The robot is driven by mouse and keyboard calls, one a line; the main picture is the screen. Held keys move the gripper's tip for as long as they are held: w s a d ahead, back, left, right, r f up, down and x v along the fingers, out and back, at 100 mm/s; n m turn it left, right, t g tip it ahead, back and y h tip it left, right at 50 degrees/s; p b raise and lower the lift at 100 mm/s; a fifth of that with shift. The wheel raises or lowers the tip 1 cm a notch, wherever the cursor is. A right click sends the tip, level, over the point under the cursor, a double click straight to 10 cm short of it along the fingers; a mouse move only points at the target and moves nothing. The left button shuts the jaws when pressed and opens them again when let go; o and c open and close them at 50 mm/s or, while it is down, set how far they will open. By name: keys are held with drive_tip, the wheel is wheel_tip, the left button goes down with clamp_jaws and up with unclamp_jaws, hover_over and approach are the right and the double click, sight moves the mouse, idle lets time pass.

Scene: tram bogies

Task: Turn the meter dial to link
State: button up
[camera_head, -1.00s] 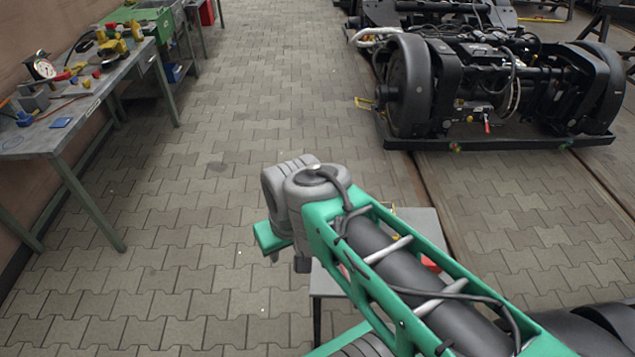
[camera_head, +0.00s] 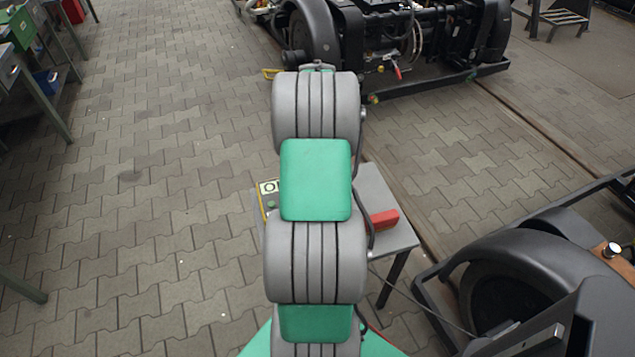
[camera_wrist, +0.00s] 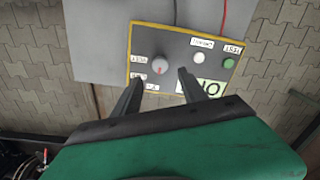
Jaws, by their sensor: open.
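The meter dial (camera_wrist: 160,66) is a round grey knob with a small red mark, on a dark panel (camera_wrist: 180,44) with a yellow edge in the wrist view. Small white labels lie beside the dial, too small to read surely. My gripper (camera_wrist: 160,75) is open and empty, its two dark fingers reaching toward the panel on either side of the dial's line of sight. I cannot tell how near the fingertips are to the knob. In the head view my arm hides the gripper and the dial; only part of the panel's left side shows.
The panel also has a white button (camera_wrist: 199,57) and a green button (camera_wrist: 229,63). It lies on a small grey table (camera_head: 395,238) with a red object (camera_head: 380,220). Bogies stand behind and at lower right. The paved floor (camera_head: 150,200) to the left is clear.

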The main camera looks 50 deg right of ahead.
wheel_tip(320, 180, down, 7)
drive_tip(key=shift+f, duration=0.2)
drive_tip(key=shift+c, duration=0.2)
clamp_jaws()
idle(0.4)
